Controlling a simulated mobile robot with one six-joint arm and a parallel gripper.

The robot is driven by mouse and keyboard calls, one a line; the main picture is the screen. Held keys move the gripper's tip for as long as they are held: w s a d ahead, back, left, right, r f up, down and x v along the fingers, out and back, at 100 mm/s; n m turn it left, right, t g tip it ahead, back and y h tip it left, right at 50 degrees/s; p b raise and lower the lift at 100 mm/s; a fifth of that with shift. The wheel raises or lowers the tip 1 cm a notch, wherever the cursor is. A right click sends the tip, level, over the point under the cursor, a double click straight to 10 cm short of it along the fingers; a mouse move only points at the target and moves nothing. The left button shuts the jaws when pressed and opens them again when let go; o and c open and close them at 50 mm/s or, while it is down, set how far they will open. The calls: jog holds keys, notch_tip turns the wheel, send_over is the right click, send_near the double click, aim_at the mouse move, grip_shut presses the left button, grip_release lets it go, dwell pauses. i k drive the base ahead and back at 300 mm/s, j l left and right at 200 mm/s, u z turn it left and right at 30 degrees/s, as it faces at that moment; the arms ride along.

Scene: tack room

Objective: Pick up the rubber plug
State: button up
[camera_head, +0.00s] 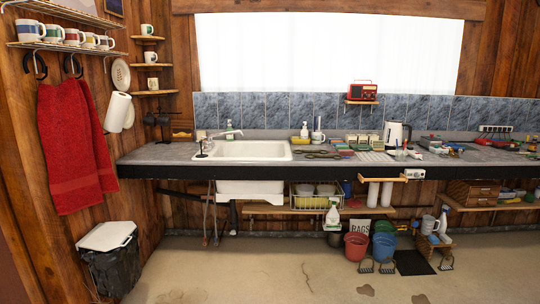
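I cannot pick out the rubber plug for certain. A white sink (283,153) is set into the grey counter at the left, with a tap (230,133) at its back edge. A small dark item (202,154) is at the sink's left rim; it is too small to tell whether it is the plug. The inside of the basin is partly hidden by its front rim. My gripper is not in view.
Buckets (356,246), a black mat (414,263) and a lidded bin (110,260) stand on the floor. The floor in front is mostly clear.

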aim_at(200, 156)
jog(key=i+j+u, duration=0.3)
jog(key=i, duration=0.45)
jog(key=i+j+u, duration=0.3)
jog(key=i, duration=0.5)
jog(key=i+j+u, duration=0.1)
jog(key=i+u, duration=0.2)
jog(key=i, duration=0.5)
jog(key=i+j+z, duration=0.2)
jog(key=i, duration=0.35)
jog(key=i+z, duration=0.2)
jog(key=i, duration=0.4)
jog(key=i+j+z, duration=0.2)
jog(key=i, duration=0.35)
jog(key=i+j+z, duration=0.2)
jog(key=i+j, duration=0.25)
jog(key=i+j+z, duration=0.2)
jog(key=i+j, duration=0.2)
jog(key=i, duration=0.15)
